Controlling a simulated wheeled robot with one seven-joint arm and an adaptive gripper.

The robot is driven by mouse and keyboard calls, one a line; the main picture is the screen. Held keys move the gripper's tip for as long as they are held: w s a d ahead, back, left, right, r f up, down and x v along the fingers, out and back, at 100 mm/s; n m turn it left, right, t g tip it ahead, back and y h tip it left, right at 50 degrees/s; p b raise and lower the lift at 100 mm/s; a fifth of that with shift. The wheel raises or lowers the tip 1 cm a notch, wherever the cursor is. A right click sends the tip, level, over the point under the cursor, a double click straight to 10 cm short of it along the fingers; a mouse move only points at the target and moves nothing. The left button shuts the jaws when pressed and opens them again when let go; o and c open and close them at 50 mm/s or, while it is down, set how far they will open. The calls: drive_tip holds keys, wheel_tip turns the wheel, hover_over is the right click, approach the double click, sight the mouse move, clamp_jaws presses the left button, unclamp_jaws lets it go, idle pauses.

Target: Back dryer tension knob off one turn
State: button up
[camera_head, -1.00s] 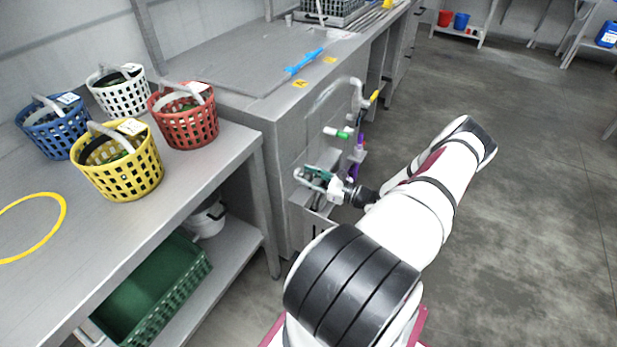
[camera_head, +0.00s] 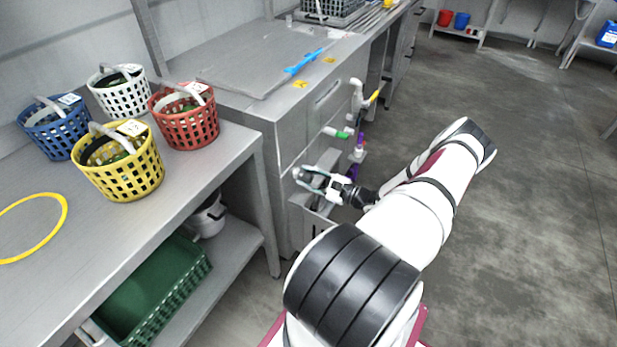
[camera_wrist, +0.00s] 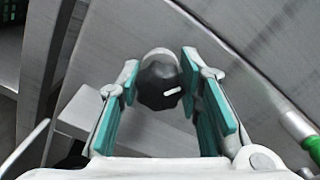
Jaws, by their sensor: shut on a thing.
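A dark, lobed knob (camera_wrist: 160,86) with a short white mark on its face sits on a pale round base on the grey metal panel. My gripper (camera_wrist: 159,80) is shut on this knob, with one teal pad on its left and one on its right. The white mark points to the right and slightly up in the wrist view. In the head view my gripper (camera_head: 312,178) is at the front of the grey metal cabinet (camera_head: 285,190), low beneath the counter top. The knob is mostly hidden there by the fingers.
A green-tipped white handle (camera_head: 338,132) projects just above my gripper; its green part (camera_wrist: 296,126) shows at right in the wrist view. A yellow-tipped fitting (camera_head: 374,96) is higher. Baskets, including a red one (camera_head: 185,122), stand on the left table. The floor at right is clear.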

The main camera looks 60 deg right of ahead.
drive_tip(key=n, duration=0.5)
drive_tip(key=shift+a+n+p, duration=0.1)
drive_tip(key=shift+n+p, duration=0.2)
drive_tip(key=shift+n, duration=0.1)
drive_tip(key=shift+f, duration=0.1)
idle(0.3)
drive_tip(key=o, duration=1.2)
drive_tip(key=shift+c, duration=0.2)
drive_tip(key=s, duration=1.2)
drive_tip(key=shift+d, duration=0.45)
drive_tip(key=shift+s, duration=0.1)
